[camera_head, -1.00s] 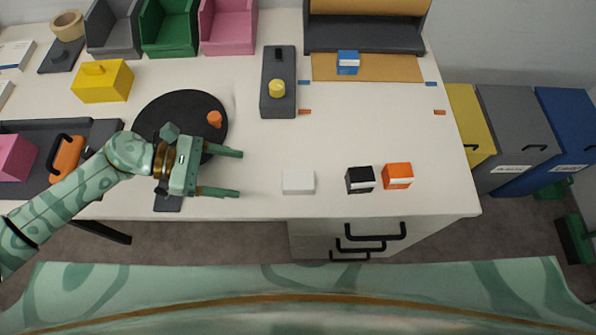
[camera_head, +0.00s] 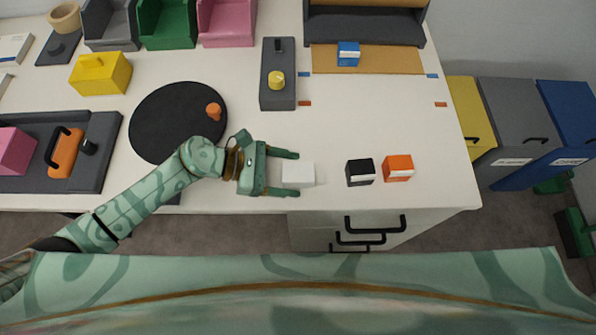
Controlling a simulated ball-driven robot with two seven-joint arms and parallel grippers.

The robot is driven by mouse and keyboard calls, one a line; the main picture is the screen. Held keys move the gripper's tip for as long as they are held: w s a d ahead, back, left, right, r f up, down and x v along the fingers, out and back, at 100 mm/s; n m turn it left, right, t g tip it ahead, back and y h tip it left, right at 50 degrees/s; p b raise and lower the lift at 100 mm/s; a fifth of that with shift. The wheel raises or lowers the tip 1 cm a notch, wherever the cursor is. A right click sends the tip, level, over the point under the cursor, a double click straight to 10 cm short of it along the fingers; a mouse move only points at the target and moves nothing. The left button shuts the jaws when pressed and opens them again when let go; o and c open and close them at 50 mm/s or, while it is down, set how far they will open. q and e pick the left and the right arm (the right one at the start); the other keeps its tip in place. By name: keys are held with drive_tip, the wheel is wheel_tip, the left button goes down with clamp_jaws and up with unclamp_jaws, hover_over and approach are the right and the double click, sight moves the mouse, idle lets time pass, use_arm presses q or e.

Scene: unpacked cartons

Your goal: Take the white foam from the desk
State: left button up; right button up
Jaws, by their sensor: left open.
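The white foam (camera_head: 299,174) is a small white block lying on the white desk (camera_head: 370,115) near its front edge. My left gripper (camera_head: 296,173) is open and points right. Its two fingers lie on the far and near sides of the block's left part, with the block's right part sticking out past the fingertips. I cannot tell whether the fingers touch it. My right gripper is not in view.
A black box (camera_head: 360,172) and an orange box (camera_head: 398,168) stand right of the foam. A round black disc (camera_head: 165,125) with an orange knob lies behind my left arm. A dark grey block with a yellow knob (camera_head: 276,82) stands farther back. Drawers with dark handles (camera_head: 374,224) are below the front edge.

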use_arm(q)
drive_tip(key=c, duration=1.1)
drive_tip(key=shift+o, duration=0.2)
